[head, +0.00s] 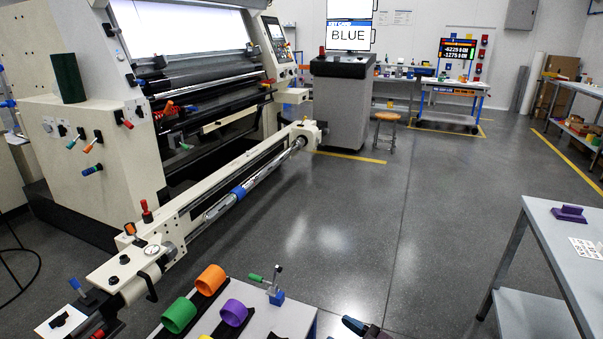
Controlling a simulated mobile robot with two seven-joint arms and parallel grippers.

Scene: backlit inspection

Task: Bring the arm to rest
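What looks like the tip of my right gripper (364,328) shows at the bottom edge, just right of the small table with the coloured rings. It is dark with a bluish end, and most of it is cut off by the frame. I cannot tell whether it is open or shut, and I see nothing clearly held in it. My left gripper is not in view.
A small table (290,318) at the bottom holds an orange ring (211,280), a green ring (179,315) and a purple ring (234,313). A large machine (110,150) fills the left. A grey table (565,235) stands at right. The middle floor is clear.

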